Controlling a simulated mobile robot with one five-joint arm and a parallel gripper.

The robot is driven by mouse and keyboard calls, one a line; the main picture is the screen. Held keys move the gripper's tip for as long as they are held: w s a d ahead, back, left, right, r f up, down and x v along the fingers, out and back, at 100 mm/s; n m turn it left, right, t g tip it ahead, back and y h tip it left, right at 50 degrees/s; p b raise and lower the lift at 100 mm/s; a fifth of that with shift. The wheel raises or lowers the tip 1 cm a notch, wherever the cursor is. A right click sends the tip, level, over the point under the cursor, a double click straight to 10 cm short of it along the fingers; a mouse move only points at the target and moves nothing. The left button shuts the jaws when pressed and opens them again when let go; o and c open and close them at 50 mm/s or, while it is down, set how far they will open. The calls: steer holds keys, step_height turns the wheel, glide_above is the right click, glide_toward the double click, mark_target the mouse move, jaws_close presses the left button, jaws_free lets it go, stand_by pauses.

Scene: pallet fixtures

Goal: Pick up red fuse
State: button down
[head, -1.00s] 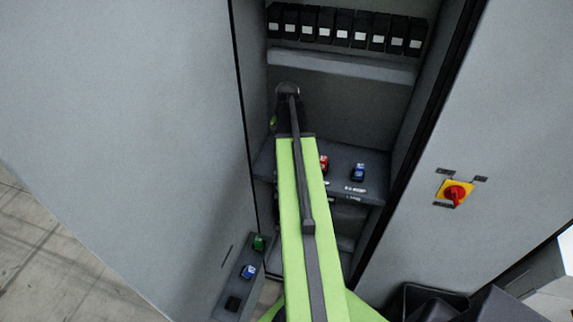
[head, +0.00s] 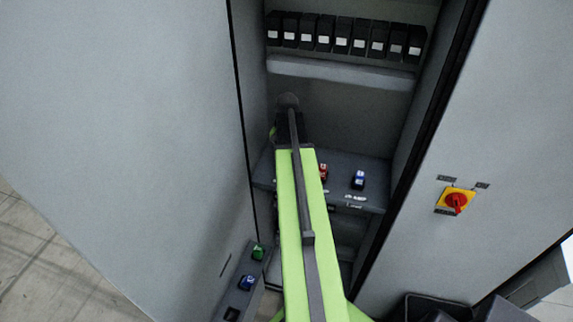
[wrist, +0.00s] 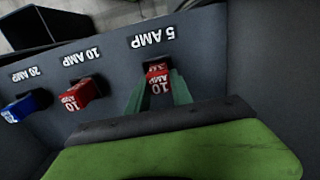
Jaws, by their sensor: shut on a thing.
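A red fuse (wrist: 158,78) marked 10 sits at the 5 AMP label in the wrist view. My gripper (wrist: 159,85) has one green finger on each side of it and is shut on it. The fuse still appears to be at its slot. A second red fuse (wrist: 82,95) is at the 10 AMP label and also shows in the head view (head: 323,173). In the head view my arm hides the gripper and the held fuse.
A blue fuse (wrist: 27,106) is at the 20 AMP label, left of the second red fuse. A lower ledge holds a green fuse (head: 258,252) and a blue fuse (head: 247,283). Cabinet walls stand close on both sides. A row of black units (head: 343,35) is above.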

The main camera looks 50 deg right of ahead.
steer(key=shift+r, duration=0.15)
step_height(320, 180, up, 4)
steer(key=p, duration=0.4)
steer(key=shift+r+p, duration=0.2)
steer(key=shift+p, duration=0.15)
steer(key=s+a+r+p, duration=0.1)
steer(key=s+r+p, duration=0.5)
steer(key=s, duration=0.5)
steer(key=shift+s+a+r, duration=0.15)
steer(key=shift+s, duration=0.2)
